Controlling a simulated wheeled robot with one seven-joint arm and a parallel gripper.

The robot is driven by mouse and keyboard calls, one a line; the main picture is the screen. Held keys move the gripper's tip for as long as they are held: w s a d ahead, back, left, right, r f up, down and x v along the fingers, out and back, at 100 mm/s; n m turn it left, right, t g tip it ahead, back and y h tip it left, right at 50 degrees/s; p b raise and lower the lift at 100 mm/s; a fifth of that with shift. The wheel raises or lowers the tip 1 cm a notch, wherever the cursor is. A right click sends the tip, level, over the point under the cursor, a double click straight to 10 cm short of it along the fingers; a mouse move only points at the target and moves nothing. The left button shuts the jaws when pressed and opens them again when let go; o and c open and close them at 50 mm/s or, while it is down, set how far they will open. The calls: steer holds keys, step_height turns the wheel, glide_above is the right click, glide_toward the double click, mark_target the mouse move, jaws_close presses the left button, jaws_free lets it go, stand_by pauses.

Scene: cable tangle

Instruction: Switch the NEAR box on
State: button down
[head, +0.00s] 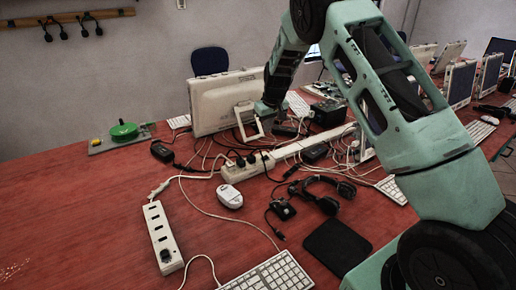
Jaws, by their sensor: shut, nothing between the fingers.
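A white multi-socket box (162,238) lies at the front left of the red table, with a row of dark sockets and a round spot near its front end. A second white strip (247,167) lies farther back with dark plugs in it. No label is readable, so the name NEAR cannot be read on either; the first is closer to me. The switch states are too small to tell. My gripper (264,111) is small in view beside the back monitor's stand, well behind and right of the front box. It is shut and empty; its fingertips are hard to make out.
A monitor (225,103) stands at the back. A green disc (124,131) sits on a grey plate at left. Cables tangle around the middle. A white mouse (229,196), headphones (328,194), black pad (337,246) and keyboard (270,274) lie in front.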

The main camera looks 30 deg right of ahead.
mark_target(266, 156)
steer(key=shift+w+d+f, duration=0.1)
steer(key=shift+w+d, duration=0.3)
steer(key=shift+d, duration=0.1)
steer(key=shift+f, duration=0.15)
steer(key=p+x, duration=0.1)
steer(key=x, duration=0.3)
steer(key=p+x, duration=0.1)
steer(key=x, duration=0.3)
steer(key=p+x, duration=0.2)
steer(key=x, duration=0.2)
steer(key=shift+s+d+f, duration=0.25)
steer(key=shift+f, duration=0.6)
